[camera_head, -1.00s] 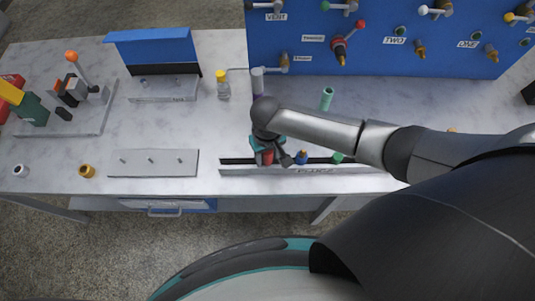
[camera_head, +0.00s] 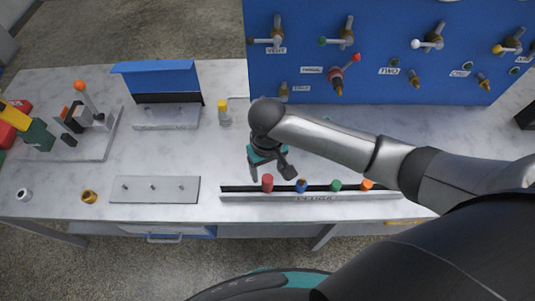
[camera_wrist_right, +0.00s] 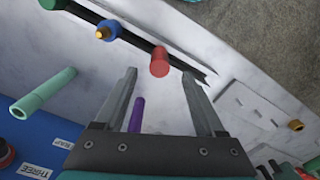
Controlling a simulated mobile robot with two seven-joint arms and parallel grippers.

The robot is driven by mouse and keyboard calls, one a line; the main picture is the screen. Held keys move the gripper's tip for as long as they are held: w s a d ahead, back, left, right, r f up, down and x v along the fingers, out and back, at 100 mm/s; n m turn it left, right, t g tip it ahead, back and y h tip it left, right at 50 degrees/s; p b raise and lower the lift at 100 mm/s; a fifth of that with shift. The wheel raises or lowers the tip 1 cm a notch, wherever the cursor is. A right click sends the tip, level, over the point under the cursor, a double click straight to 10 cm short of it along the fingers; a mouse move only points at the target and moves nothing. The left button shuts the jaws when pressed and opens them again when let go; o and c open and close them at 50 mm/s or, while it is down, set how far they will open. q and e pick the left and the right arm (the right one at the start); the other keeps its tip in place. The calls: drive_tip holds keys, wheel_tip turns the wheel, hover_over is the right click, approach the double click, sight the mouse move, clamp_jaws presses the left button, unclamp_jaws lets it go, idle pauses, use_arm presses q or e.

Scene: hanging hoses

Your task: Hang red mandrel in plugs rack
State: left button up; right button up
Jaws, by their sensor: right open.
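The red mandrel (camera_head: 267,183) stands upright in the plugs rack (camera_head: 312,198), at the left end of its slot. It also shows in the right wrist view (camera_wrist_right: 159,62), beyond my open fingers and apart from them. My right gripper (camera_head: 270,170) is open and empty, just above and behind the red mandrel in the head view. Its two fingers (camera_wrist_right: 160,80) show spread in the right wrist view. A blue plug (camera_head: 301,185), a green plug (camera_head: 336,185) and an orange plug (camera_head: 367,184) stand in the same rack to the right. My left gripper is not seen.
A flat plate with pegs (camera_head: 154,189) lies left of the rack. A blue panel (camera_head: 385,50) with valves stands behind. A purple rod (camera_wrist_right: 136,115) and a pale green tube (camera_wrist_right: 44,90) are near the gripper. The table's front edge is close to the rack.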

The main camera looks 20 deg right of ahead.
wheel_tip(320, 180, up, 6)
drive_tip(key=shift+r+p, duration=0.15)
drive_tip(key=shift+p, duration=0.15)
idle(0.5)
